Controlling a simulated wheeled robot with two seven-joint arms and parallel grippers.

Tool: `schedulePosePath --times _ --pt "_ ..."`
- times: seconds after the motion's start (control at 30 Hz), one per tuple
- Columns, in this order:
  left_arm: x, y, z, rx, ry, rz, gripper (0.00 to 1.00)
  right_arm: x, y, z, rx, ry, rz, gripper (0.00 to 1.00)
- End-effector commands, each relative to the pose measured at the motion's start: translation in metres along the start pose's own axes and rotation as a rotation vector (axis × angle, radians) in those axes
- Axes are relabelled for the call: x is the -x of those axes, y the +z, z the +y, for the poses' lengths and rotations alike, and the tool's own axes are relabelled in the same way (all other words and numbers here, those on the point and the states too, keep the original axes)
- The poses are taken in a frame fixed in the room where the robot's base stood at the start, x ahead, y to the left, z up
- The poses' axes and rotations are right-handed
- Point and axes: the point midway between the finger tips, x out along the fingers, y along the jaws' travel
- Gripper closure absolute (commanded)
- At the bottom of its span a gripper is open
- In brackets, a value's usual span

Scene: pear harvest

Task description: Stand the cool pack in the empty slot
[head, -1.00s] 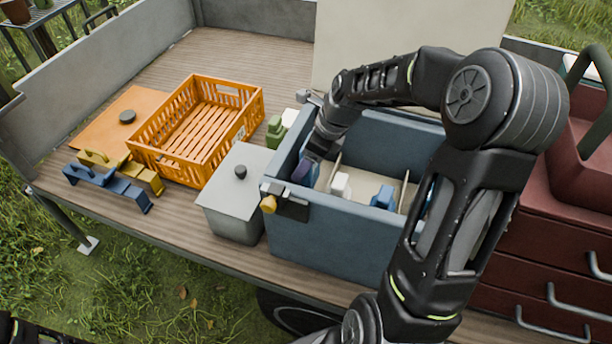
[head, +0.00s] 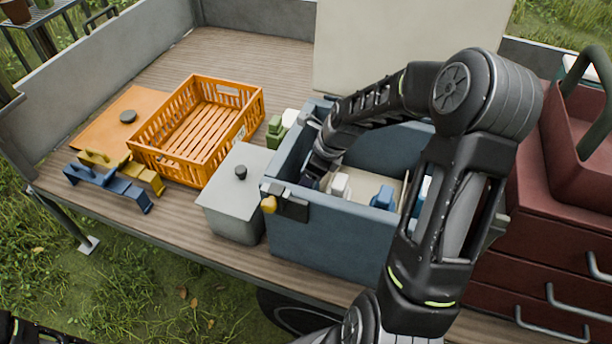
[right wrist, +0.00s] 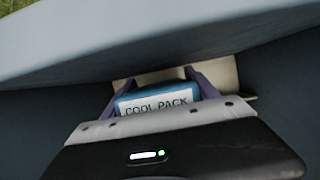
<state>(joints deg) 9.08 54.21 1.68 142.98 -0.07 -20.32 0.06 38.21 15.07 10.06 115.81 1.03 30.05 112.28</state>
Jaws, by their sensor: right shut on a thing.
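The cool pack (right wrist: 155,103) is a blue block with a white label reading "COOL PACK", seen in the right wrist view between the purple fingers of my right gripper (right wrist: 153,90). The gripper is shut on it. In the head view my right gripper (head: 312,180) reaches down inside the left end of the blue box (head: 325,245), close to its left wall. The pack and most of the fingers are hidden there by the wall and my wrist. Pale dividers split the box inside; the slot under the pack cannot be seen. My left gripper is not in view.
In the box stand a white-topped item (head: 340,185) and a blue item (head: 383,197). A grey lidded bin (head: 238,205) is left of the box, with an orange crate (head: 190,165) beyond. Red drawers (head: 545,235) stand at the right.

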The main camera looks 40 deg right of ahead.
Motion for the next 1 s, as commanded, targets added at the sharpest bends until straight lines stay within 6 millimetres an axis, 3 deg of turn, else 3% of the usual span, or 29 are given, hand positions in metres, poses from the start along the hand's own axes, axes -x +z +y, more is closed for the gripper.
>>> schedulePosePath --times 0.2,0.23,0.4,0.5,0.77,1.0 --pt "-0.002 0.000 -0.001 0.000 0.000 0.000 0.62 -0.003 -0.001 0.000 0.000 0.000 0.000 0.88" --pt "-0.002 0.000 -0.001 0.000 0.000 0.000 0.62 -0.003 -0.001 0.000 0.000 0.000 0.001 0.31" --pt "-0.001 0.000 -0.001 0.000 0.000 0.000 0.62 -0.002 -0.001 0.000 0.000 0.000 0.000 0.17" --pt "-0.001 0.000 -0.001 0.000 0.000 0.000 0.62 -0.002 -0.001 0.000 0.000 0.001 0.000 0.10" --pt "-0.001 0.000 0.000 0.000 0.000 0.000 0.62 -0.001 -0.001 0.000 0.000 0.000 0.000 0.10" --pt "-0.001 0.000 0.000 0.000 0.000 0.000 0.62 0.019 0.000 -0.001 0.001 -0.004 0.000 0.10"
